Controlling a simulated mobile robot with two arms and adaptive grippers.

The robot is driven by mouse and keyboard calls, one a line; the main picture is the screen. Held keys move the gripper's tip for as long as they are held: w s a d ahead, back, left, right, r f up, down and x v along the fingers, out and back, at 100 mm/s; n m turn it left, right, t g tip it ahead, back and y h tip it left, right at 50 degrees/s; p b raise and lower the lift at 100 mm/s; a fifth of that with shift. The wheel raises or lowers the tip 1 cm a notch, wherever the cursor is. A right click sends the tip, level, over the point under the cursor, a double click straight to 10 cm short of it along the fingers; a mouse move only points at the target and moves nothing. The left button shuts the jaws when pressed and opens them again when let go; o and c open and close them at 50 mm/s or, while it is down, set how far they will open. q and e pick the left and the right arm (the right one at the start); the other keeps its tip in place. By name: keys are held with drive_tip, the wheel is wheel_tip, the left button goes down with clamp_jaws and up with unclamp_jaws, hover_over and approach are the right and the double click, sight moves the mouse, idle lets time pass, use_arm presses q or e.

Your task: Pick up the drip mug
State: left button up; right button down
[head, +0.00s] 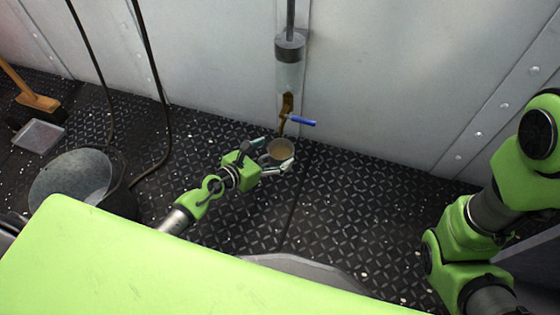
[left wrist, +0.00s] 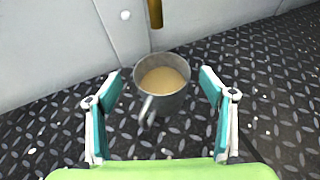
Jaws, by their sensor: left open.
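The drip mug (head: 281,149) is a grey metal mug holding a light tan liquid. It stands upright below a brass tap with a blue lever (head: 300,122) at the wall. My left gripper (head: 277,155) reaches it from the left in the head view, with its fingers on either side of the mug. In the left wrist view the mug (left wrist: 162,88) sits between the two open fingers, with gaps on both sides. Its handle points toward the camera. The left gripper (left wrist: 160,95) is open. The right arm shows at the right of the head view, but its gripper is outside the frame.
A grey bucket (head: 70,178), a clear shallow box (head: 38,136) and a broom (head: 38,102) are at the left. Dark hoses hang along the wall there. The wall (head: 400,90) stands close behind the tap. The dark deck (head: 350,210) right of the mug is mostly clear.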

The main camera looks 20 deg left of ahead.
sight(288, 145)
use_arm(q)
drive_tip(key=x, duration=0.1)
drive_tip(key=b+x, duration=0.1)
drive_tip(key=shift+w+d+f, duration=0.15)
drive_tip(key=shift+w+f, duration=0.05)
drive_tip(key=shift+f, duration=0.2)
drive_tip(key=shift+w+d+f+b, duration=0.1)
drive_tip(key=shift+w+d+b, duration=0.1)
drive_tip(key=shift+w+b, duration=0.25)
drive_tip(key=c, duration=1.8)
